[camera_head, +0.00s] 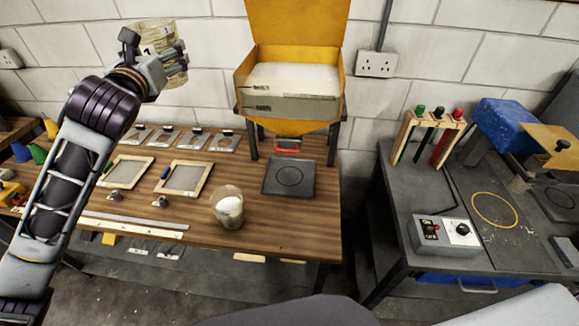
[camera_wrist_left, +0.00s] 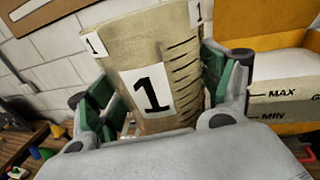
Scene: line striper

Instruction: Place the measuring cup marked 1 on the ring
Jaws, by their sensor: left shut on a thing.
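The measuring cup marked 1 (camera_head: 157,33) is a translucent, yellowish cup held up at the upper left, in front of the wall. In the left wrist view the cup (camera_wrist_left: 172,62) shows a large black 1 on a white label and tick marks. My left gripper (camera_head: 166,58) is shut on it, with green-padded fingers (camera_wrist_left: 158,88) on either side. A yellow ring (camera_head: 494,210) lies on the dark right-hand table, empty. A black plate with a thin ring outline (camera_head: 289,177) lies below the hopper on the wooden table, also empty. My right gripper is out of view.
A yellow hopper (camera_head: 290,100) with white powder stands at the back. Another cup (camera_head: 228,207) with white contents stands on the wooden table. A switch box (camera_head: 445,236) and a rack of coloured-handled tools (camera_head: 430,125) border the yellow ring. A gap separates the tables.

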